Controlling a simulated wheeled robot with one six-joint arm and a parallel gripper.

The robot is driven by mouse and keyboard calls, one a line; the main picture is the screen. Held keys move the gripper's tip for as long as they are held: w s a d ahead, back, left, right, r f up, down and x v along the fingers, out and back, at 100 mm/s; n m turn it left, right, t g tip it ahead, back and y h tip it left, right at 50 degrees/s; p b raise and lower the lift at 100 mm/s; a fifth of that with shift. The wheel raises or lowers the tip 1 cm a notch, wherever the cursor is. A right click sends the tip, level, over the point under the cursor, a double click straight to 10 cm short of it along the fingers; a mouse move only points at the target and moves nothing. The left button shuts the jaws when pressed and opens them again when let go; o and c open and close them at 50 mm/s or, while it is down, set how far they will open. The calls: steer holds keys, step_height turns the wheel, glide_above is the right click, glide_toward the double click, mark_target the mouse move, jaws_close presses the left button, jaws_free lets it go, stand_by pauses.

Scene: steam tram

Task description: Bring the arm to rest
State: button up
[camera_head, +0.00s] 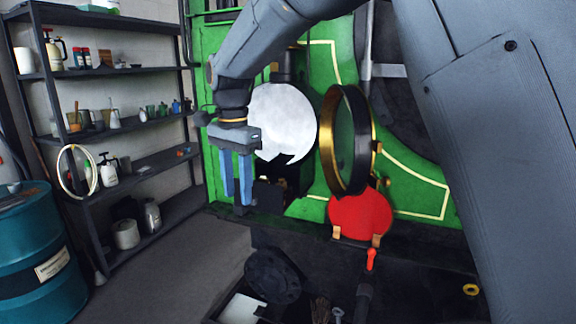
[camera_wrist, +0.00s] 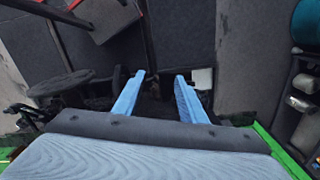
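My gripper (camera_head: 237,190) hangs with its blue fingers pointing down, in front of the green tram front (camera_head: 408,180) and left of the white lamp disc (camera_head: 284,122). In the wrist view, the two fingers of my gripper (camera_wrist: 161,88) are apart with nothing between them. My arm reaches in from the upper right and bends down at the left.
A gold-rimmed black ring (camera_head: 328,140) stands open beside the lamp, above a red disc (camera_head: 360,213). A dark shelf rack (camera_head: 108,75) and a teal drum (camera_head: 35,255) stand left. A dark tray with a round black part (camera_head: 273,276) lies below. Grey floor (camera_head: 165,265) is clear.

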steer(key=s+d+f+n+b, duration=0.3)
steer(key=d+f+b, duration=0.3)
steer(key=d+f, duration=0.95)
steer(key=s+d+f+n+t+b, duration=0.1)
steer(key=s+d+f+n+b, duration=0.3)
steer(key=s+d+f, duration=0.9)
steer(key=shift+s+d+f+n+b, duration=0.25)
steer(key=shift+d+f+n+b, duration=0.15)
steer(key=shift+d+f+b, duration=0.3)
steer(key=shift+d+r, duration=0.1)
